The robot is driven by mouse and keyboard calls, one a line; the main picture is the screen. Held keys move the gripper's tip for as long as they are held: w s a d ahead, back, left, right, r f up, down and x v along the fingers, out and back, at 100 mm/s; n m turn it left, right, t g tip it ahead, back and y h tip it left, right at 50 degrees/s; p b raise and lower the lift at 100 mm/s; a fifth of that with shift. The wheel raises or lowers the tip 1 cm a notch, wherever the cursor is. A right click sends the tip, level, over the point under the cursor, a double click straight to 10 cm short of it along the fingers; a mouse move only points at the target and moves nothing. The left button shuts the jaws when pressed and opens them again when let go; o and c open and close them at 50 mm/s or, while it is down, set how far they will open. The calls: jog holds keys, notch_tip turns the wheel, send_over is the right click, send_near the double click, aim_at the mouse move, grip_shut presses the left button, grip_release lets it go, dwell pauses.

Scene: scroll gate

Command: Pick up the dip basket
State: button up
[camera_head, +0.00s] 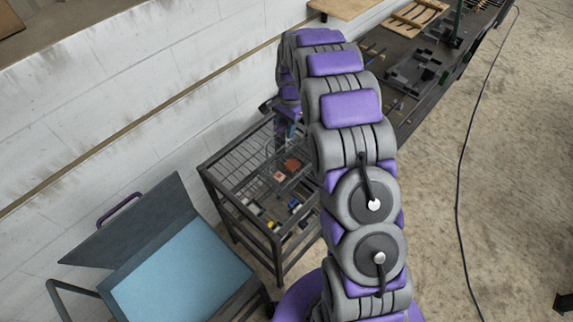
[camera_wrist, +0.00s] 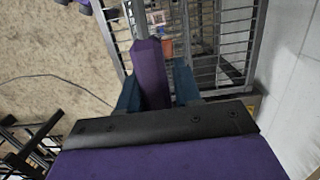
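I cannot clearly pick out the dip basket in either view. A dark metal cart (camera_head: 273,240) with wire-mesh sides stands left of my arm, holding several small items. Its grey bars also show at the top of the wrist view (camera_wrist: 234,14). My gripper (camera_head: 288,125) is pointed down at the far side of the cart, partly hidden behind my arm. In the wrist view my gripper (camera_wrist: 155,85) shows a purple block-like part between two teal parts. Whether that purple part is held or belongs to the gripper is unclear.
A reddish item (camera_head: 292,165) lies in the cart, with small yellow and white items nearer. An open blue-lined bin (camera_head: 180,275) stands at lower left. A dark workbench (camera_head: 415,75) runs along the wall at upper right.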

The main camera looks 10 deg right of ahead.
grip_shut()
